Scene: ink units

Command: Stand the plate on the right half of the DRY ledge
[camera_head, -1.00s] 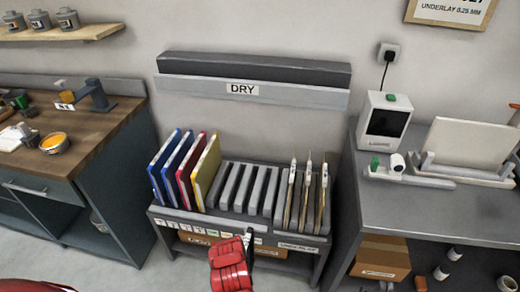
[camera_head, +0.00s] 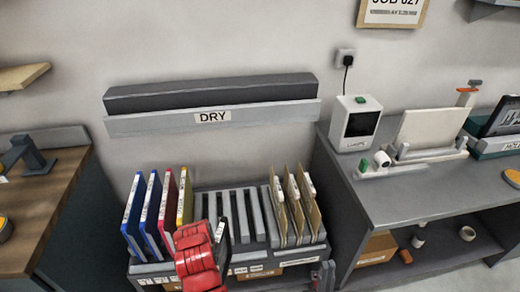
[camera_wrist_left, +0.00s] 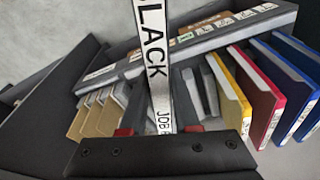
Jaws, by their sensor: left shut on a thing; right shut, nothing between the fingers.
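The plate (camera_wrist_left: 157,65) shows edge-on in the left wrist view, with a white strip reading "BLACK" and "JOB". My left gripper (camera_wrist_left: 160,131) is shut on it. In the head view the plate is a thin dark edge (camera_head: 223,240) beside my red wrist, in front of the rack's middle; I cannot tell whether it touches the rack. The DRY ledge (camera_head: 275,112) is a grey wall shelf with a dark back and a DRY label; it looks empty. My right gripper (camera_head: 325,275) is shut and empty low by the rack's right end.
The rack (camera_head: 318,250) holds blue, red and yellow plates (camera_head: 185,195) at left, tan folders (camera_head: 297,205) at right and empty slots between. A grey bench (camera_head: 350,180) with a white device (camera_head: 355,103) and a pale panel (camera_head: 430,127) stands at right. A wooden bench (camera_head: 50,195) is at left.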

